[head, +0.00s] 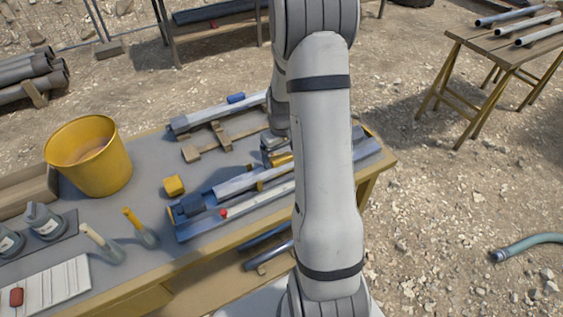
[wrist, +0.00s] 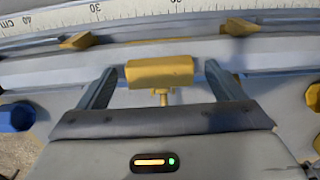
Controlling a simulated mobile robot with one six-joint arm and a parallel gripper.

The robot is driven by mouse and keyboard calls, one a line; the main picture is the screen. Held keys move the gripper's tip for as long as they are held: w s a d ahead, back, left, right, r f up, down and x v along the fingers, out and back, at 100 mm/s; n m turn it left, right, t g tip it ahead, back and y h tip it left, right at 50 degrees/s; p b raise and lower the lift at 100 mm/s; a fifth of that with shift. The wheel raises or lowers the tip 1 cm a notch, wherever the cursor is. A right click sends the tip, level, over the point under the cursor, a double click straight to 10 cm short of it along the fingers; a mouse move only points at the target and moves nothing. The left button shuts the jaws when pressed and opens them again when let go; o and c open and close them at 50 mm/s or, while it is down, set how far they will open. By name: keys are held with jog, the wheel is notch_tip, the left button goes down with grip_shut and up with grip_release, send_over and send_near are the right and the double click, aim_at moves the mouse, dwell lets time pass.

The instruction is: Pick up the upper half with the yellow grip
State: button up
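The yellow grip (wrist: 160,72) is a block on a short stem. In the wrist view it sits between the two fingers of my gripper (wrist: 160,80), with a gap on each side. The fingers are apart and do not appear to touch it. A long grey half (wrist: 50,73) runs across behind the grip; how the two join is partly hidden. In the head view my gripper (head: 275,150) is low over the long grey-blue pieces (head: 235,185) on the bench, and my arm hides part of them. A little yellow (head: 282,160) shows just below the gripper.
The bench (head: 140,215) also holds a yellow bucket (head: 88,155), a yellow cube (head: 174,186), a wooden cradle (head: 222,137) and upright-handled tools (head: 140,228). A white scale (wrist: 150,12) and yellow wedges (wrist: 78,41) lie beyond the grip.

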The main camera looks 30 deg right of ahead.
jog(key=c, duration=1.4)
jog(key=shift+o, duration=0.2)
jog(key=shift+r, duration=0.1)
